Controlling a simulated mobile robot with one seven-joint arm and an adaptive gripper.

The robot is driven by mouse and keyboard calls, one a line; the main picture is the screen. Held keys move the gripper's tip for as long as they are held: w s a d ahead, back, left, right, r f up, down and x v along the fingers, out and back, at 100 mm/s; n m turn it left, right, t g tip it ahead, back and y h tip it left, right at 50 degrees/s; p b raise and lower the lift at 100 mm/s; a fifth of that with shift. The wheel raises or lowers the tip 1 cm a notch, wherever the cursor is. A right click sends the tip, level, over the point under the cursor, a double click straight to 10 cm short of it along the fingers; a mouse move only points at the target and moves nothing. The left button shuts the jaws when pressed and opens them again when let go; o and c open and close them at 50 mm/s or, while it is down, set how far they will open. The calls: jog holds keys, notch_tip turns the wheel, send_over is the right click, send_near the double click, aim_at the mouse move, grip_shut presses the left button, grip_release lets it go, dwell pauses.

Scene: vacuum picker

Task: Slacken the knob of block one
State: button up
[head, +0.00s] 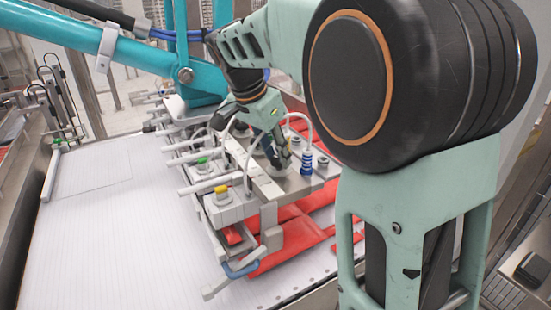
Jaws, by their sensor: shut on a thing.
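My gripper (284,160) points down over the grey metal plate (268,189) of the vacuum picker. It is shut on a small part there, seemingly a knob; the fingers hide most of it. I cannot read any block number. A grey block with a yellow knob (221,189) stands at the near left of the plate, and one with a green knob (202,161) is farther back. Both are apart from my gripper.
A blue ribbed fitting (307,163) stands close to the right of my gripper, with pale curved hoses around it. Red pieces (285,224) lie under the picker. A teal beam (100,42) crosses above left. The white striped surface (110,230) is clear at left.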

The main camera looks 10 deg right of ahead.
jog(key=n+b, duration=0.1)
jog(key=n, duration=0.1)
jog(key=n+t+y, duration=0.1)
jog(key=n, duration=0.1)
jog(key=shift+s+d+n+b, duration=0.2)
jog(key=shift+n+b, duration=0.1)
jog(key=shift+b, duration=0.1)
jog(key=n, duration=0.1)
jog(key=n+y, duration=0.1)
jog(key=n, duration=0.1)
jog(key=n+t+y, duration=0.1)
jog(key=n, duration=0.1)
jog(key=shift+d, duration=0.25)
jog(key=n+y, duration=0.1)
jog(key=n, duration=0.3)
jog(key=n+y, duration=0.1)
jog(key=shift+d+n+y, duration=0.25)
jog(key=shift+n+y, duration=0.05)
jog(key=shift+n, duration=0.1)
jog(key=n, duration=0.2)
jog(key=n+g+y, duration=0.1)
jog(key=n, duration=0.2)
jog(key=shift+w+d+g+y, duration=0.15)
jog(key=shift+g+y, duration=0.15)
jog(key=shift+n, duration=0.3)
jog(key=o, duration=1.2)
jog(key=shift+c, duration=0.2)
jog(key=shift+r, duration=0.1)
